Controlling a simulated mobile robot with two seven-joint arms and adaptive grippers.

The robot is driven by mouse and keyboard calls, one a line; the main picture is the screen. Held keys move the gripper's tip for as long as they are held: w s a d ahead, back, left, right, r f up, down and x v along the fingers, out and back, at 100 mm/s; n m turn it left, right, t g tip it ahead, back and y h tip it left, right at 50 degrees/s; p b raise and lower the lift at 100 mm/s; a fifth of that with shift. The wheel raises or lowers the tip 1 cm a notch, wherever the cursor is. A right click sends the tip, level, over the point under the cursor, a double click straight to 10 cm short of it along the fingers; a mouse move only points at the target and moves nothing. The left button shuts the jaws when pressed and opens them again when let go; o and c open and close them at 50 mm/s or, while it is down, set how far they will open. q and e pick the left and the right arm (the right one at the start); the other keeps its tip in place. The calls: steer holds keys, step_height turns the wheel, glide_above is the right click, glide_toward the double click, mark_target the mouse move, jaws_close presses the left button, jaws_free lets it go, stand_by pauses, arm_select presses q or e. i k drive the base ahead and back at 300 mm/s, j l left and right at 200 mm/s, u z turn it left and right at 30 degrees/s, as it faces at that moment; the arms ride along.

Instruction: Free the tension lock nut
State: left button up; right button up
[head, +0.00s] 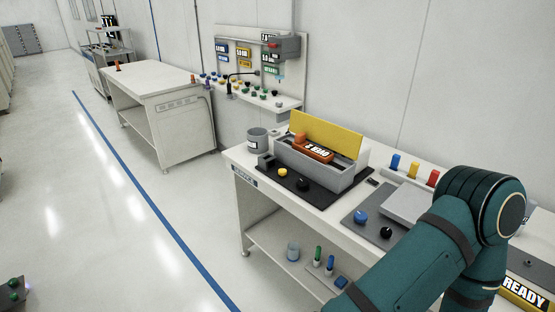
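No part can be surely told as the tension lock nut at this size. A grey machine box (341,181) with a raised yellow lid (327,132) stands on the near white bench. An orange block (314,148) with a white label sits in its open top. A black knob (303,184) and a yellow knob (283,172) are at its front on a dark plate. To its right, a grey plate carries a blue knob (361,217) and a black knob (386,233). My teal right arm crosses the lower right; neither gripper shows.
A grey canister (257,140) stands at the bench's left end. Blue, yellow and red pegs (414,170) stand behind the plate. Another white bench (152,80) and a shelf of coloured knobs (262,95) are farther back. The floor left of the blue line is mostly open.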

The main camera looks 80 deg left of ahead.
mark_target(282, 172)
steer(key=u, duration=2.25)
steer(key=i+j+z, duration=0.45)
steer(key=j, duration=0.15)
steer(key=k, duration=0.1)
